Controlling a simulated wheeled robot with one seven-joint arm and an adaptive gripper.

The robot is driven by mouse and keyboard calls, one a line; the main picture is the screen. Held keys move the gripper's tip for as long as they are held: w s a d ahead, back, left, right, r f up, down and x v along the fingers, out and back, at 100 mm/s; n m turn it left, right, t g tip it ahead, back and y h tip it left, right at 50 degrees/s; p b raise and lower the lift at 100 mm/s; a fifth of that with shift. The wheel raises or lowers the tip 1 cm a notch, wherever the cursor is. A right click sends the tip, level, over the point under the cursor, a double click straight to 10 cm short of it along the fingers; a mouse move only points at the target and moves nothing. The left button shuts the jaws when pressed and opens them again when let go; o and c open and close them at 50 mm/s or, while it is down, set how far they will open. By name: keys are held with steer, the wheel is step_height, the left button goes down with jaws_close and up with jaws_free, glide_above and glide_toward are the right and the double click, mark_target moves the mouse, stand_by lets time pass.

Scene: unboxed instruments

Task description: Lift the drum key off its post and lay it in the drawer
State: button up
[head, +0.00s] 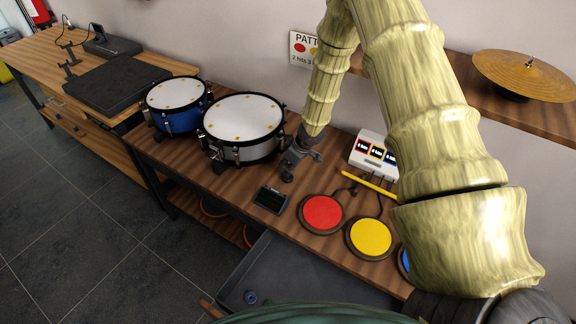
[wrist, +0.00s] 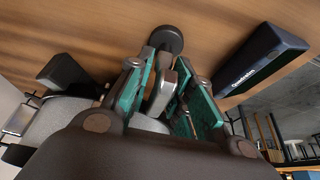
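The drum key (wrist: 160,92) is a grey metal piece between my gripper's fingers in the wrist view. Its post stands on a dark round base (wrist: 166,39) on the wooden bench. My gripper (wrist: 168,85) has green finger pads on both sides of the key, spread apart; I cannot tell whether either pad touches it. In the head view my gripper (head: 291,165) is low over the bench beside the grey drum, and it hides the key there. The drawer (head: 300,272) is grey and pulled out below the bench front, with a small blue round item (head: 251,297) inside.
A small dark device (head: 270,199) lies close to the post. A grey drum (head: 240,148) and a blue drum (head: 178,118) stand left. Red (head: 322,213) and yellow (head: 371,238) pads, a yellow stick (head: 370,185) and a white box (head: 369,143) are right. A cymbal (head: 522,72) sits on the shelf.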

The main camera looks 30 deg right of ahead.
jaws_close()
steer(key=shift+r+p, duration=0.4)
steer(key=shift+r, duration=1.5)
steer(key=shift+s+f+b, duration=0.2)
steer(key=shift+s+b, duration=0.15)
steer(key=shift+b, duration=0.05)
steer(key=s+b, duration=0.2)
steer(key=s, duration=0.3)
steer(key=s+a+r+b, duration=0.1)
steer(key=s+b, duration=0.1)
steer(key=s, duration=0.3)
steer(key=s+b, duration=0.2)
steer(key=s, duration=0.3)
steer(key=shift+s+a+r+b, duration=0.15)
steer(key=shift+a+r+b, duration=0.05)
steer(key=shift+r+b, duration=0.1)
steer(key=shift+r, duration=0.2)
